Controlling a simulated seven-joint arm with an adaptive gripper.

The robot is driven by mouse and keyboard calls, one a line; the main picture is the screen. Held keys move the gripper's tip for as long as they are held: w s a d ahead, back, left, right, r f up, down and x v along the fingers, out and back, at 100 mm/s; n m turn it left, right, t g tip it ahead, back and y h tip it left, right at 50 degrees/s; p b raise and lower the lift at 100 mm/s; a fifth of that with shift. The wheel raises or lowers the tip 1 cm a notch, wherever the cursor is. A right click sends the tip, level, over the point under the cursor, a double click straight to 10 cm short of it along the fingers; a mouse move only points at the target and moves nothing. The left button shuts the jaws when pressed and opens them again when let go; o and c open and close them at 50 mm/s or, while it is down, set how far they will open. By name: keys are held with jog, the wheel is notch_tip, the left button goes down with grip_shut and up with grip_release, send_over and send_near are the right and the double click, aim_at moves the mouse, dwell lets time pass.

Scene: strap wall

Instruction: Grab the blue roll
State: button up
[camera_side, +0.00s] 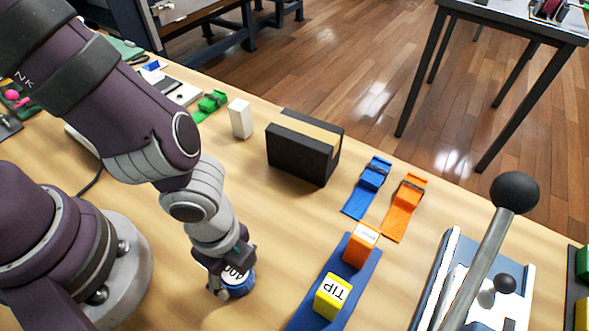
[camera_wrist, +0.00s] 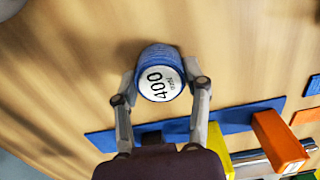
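The blue roll (camera_wrist: 158,73) has a white top face printed "400" and stands on the wooden table. In the wrist view, my gripper (camera_wrist: 159,88) has one finger on each side of the roll. The fingers are spread to about the roll's width; whether they press on it I cannot tell. In the side view, my gripper (camera_side: 226,281) is low over the table, and the roll (camera_side: 240,286) shows partly behind its fingers.
A blue strip (camera_side: 306,318) bears a yellow "TIP" block (camera_side: 332,296) and an orange block (camera_side: 361,245). A black box (camera_side: 300,155), a blue strap (camera_side: 368,188), an orange strap (camera_side: 405,206) and a lever with a black knob (camera_side: 515,193) stand beyond.

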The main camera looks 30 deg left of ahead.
jog(key=c, duration=0.6)
